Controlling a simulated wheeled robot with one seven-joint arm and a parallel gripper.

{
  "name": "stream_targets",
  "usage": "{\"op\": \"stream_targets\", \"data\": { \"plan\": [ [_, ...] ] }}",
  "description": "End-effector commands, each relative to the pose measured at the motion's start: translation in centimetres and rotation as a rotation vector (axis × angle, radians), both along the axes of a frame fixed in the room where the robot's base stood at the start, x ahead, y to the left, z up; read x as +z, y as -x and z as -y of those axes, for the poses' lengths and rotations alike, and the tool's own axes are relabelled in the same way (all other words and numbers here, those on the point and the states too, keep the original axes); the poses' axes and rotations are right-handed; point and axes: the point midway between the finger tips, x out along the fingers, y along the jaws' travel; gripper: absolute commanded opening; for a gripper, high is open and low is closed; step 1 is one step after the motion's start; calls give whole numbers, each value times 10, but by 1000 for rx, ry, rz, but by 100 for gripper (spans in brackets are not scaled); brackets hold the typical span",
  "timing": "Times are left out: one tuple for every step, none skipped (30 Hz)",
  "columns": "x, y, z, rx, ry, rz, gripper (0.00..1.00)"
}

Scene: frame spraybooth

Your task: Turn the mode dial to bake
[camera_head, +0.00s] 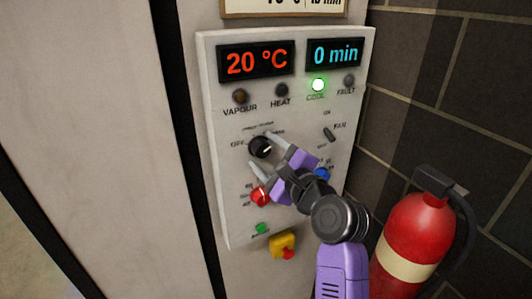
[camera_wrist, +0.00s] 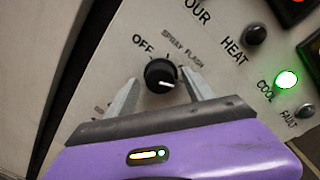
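The mode dial is a round black knob (camera_head: 260,147) with a white pointer line, on the pale control panel (camera_head: 225,190). In the head view the pointer aims right. In the wrist view the dial (camera_wrist: 160,75) shows labels OFF, SPRAY and FLASH around its upper side; the bake label cannot be read. My gripper (camera_head: 262,155) is open in front of the panel, its two fingers either side of the dial. In the wrist view the fingertips (camera_wrist: 160,84) stand apart with gaps to the knob. The gripper hides the panel area below the dial.
The displays read 20 °C (camera_head: 256,62) and 0 min (camera_head: 334,54). The COOL lamp (camera_head: 318,85) glows green. A small toggle (camera_head: 328,134), red button (camera_head: 260,196), blue button (camera_head: 322,174) and yellow-red switch (camera_head: 283,245) are near my gripper. A fire extinguisher (camera_head: 412,235) stands right.

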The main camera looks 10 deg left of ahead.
Motion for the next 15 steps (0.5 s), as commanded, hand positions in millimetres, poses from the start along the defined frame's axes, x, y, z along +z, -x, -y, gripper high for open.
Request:
{"op": "stream_targets", "data": {
  "plan": [
    [1,0,0,0,0,2,61],
    [1,0,0,0,0,2,61],
    [1,0,0,0,0,2,61],
    [1,0,0,0,0,2,61],
    [1,0,0,0,0,2,61],
    [1,0,0,1,0,3,61],
    [1,1,0,0,0,3,61],
    [1,2,1,0,0,3,61],
    [0,4,3,0,0,3,61],
    [0,5,4,0,0,3,61],
    [0,8,6,0,0,3,61],
    [0,12,9,-1,0,4,61],
    [0,15,12,0,1,4,61],
    [0,19,14,-1,1,5,61],
    [0,24,18,-2,1,4,61]
  ]
}}
